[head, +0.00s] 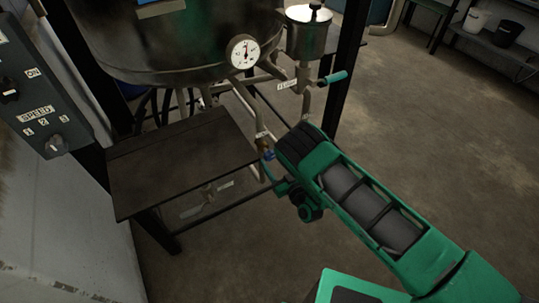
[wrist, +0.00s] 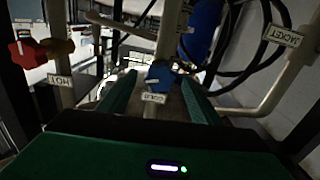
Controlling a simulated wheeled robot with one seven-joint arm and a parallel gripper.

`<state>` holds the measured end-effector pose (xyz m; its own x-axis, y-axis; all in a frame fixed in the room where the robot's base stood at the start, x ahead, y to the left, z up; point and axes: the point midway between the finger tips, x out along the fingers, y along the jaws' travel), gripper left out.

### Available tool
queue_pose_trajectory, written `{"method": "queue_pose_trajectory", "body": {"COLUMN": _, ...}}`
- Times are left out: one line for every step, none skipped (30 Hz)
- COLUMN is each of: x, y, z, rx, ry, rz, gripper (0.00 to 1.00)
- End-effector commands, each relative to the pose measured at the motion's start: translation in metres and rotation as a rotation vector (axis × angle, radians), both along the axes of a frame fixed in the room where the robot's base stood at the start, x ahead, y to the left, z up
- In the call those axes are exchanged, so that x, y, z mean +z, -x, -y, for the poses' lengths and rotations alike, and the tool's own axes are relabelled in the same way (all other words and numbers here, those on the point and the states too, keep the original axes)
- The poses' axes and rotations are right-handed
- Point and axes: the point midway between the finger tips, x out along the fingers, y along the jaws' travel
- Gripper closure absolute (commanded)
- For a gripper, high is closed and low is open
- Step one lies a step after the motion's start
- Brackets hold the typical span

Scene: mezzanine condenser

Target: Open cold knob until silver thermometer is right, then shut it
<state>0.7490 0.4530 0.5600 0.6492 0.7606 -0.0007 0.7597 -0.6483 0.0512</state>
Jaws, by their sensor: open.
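The cold knob is a small blue handle (wrist: 160,77) on a pipe, above a COLD label (wrist: 153,98) in the wrist view. It also shows as a blue spot (head: 268,155) beside my arm's end in the head view. My gripper (wrist: 157,84) is open, with one green finger on each side of the blue knob in the picture. I cannot tell whether either finger touches it. A round white-faced dial thermometer (head: 243,51) with a silver rim is on the dark tank. Its needle points roughly upward; its exact reading is too small to tell.
A red knob (wrist: 26,50) by a HOT label (wrist: 60,81) is to the left in the wrist view. A teal-handled valve (head: 333,77) is below a small silver vessel (head: 308,30). A dark table (head: 180,165) is left of my arm. Floor at right is clear.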

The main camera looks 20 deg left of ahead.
Motion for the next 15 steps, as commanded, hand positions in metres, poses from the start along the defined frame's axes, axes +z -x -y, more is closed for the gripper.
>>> {"method": "queue_pose_trajectory", "body": {"x": 0.001, "y": -0.007, "z": -0.005, "rx": -0.004, "ry": -0.005, "rz": -0.001, "gripper": 0.42}}
{"method": "queue_pose_trajectory", "body": {"x": 0.001, "y": -0.010, "z": -0.008, "rx": -0.004, "ry": -0.004, "rz": 0.001, "gripper": 0.42}}
{"method": "queue_pose_trajectory", "body": {"x": 0.001, "y": -0.014, "z": -0.013, "rx": -0.003, "ry": -0.004, "rz": 0.000, "gripper": 0.42}}
{"method": "queue_pose_trajectory", "body": {"x": 0.001, "y": -0.016, "z": -0.015, "rx": -0.003, "ry": -0.002, "rz": 0.001, "gripper": 0.42}}
{"method": "queue_pose_trajectory", "body": {"x": 0.000, "y": -0.017, "z": -0.018, "rx": -0.002, "ry": -0.003, "rz": 0.000, "gripper": 0.42}}
{"method": "queue_pose_trajectory", "body": {"x": 0.000, "y": -0.020, "z": -0.021, "rx": -0.002, "ry": -0.002, "rz": -0.001, "gripper": 0.42}}
{"method": "queue_pose_trajectory", "body": {"x": 0.000, "y": -0.021, "z": -0.023, "rx": -0.003, "ry": -0.002, "rz": 0.000, "gripper": 0.42}}
{"method": "queue_pose_trajectory", "body": {"x": 0.000, "y": -0.023, "z": -0.025, "rx": -0.002, "ry": -0.001, "rz": 0.001, "gripper": 0.42}}
{"method": "queue_pose_trajectory", "body": {"x": 0.000, "y": -0.024, "z": -0.028, "rx": -0.001, "ry": -0.001, "rz": 0.000, "gripper": 0.42}}
{"method": "queue_pose_trajectory", "body": {"x": 0.000, "y": -0.026, "z": -0.029, "rx": -0.002, "ry": -0.001, "rz": 0.001, "gripper": 0.42}}
{"method": "queue_pose_trajectory", "body": {"x": 0.000, "y": -0.027, "z": -0.030, "rx": -0.002, "ry": 0.000, "rz": 0.001, "gripper": 0.42}}
{"method": "queue_pose_trajectory", "body": {"x": 0.000, "y": -0.028, "z": -0.031, "rx": -0.001, "ry": 0.001, "rz": 0.002, "gripper": 0.42}}
{"method": "queue_pose_trajectory", "body": {"x": 0.000, "y": -0.028, "z": -0.032, "rx": -0.001, "ry": 0.001, "rz": 0.002, "gripper": 0.42}}
{"method": "queue_pose_trajectory", "body": {"x": 0.000, "y": -0.028, "z": -0.032, "rx": 0.000, "ry": 0.001, "rz": 0.002, "gripper": 0.42}}
{"method": "queue_pose_trajectory", "body": {"x": 0.000, "y": -0.028, "z": -0.033, "rx": 0.000, "ry": 0.001, "rz": 0.002, "gripper": 0.42}}
